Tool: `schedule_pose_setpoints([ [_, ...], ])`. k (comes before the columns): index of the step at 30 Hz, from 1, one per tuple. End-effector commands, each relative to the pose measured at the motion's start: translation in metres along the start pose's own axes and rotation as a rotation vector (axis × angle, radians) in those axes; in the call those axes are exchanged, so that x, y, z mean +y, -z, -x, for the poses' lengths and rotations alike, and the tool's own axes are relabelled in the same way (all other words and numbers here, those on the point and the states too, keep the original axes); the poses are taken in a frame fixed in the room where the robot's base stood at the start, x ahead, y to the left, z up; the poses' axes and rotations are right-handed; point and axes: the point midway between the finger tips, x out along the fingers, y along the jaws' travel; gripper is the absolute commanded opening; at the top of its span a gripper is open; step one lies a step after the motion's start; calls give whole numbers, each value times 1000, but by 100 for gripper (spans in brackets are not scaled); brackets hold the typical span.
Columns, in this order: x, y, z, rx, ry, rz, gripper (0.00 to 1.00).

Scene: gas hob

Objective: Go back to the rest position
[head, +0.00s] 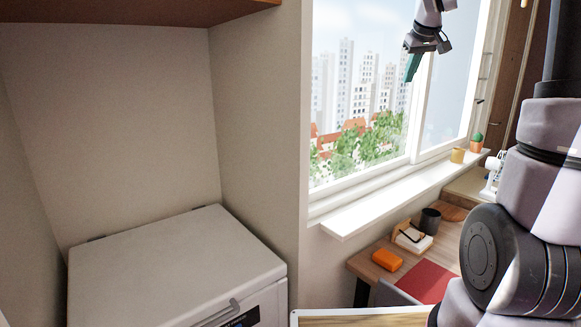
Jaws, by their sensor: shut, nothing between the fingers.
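My gripper (412,66) hangs at the top of the view, in front of the window, with its greenish fingers pointing down. The fingers are together with nothing between them. It is in the air, well above the window sill and the desk, touching nothing that I can see. Part of my arm runs up the right side of the view, and the upper part of the arm is cut off by the top edge. No gas hob shows in this view.
A white appliance (170,265) stands in the alcove at left, below a brown cabinet (130,12). A window (365,110) with a white sill (385,198) is behind my gripper.

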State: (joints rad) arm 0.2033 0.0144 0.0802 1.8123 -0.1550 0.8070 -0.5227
Motion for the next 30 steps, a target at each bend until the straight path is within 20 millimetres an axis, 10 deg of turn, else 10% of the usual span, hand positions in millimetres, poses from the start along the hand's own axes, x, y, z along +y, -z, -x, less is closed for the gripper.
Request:
schedule_pose_setpoints([
  [9, -84, -129, 104, 6, 93, -301, 0],
  [18, -132, -241, 137, -17, 186, -532, 0],
  [30, -140, -264, 138, -29, 206, -583, 0],
])
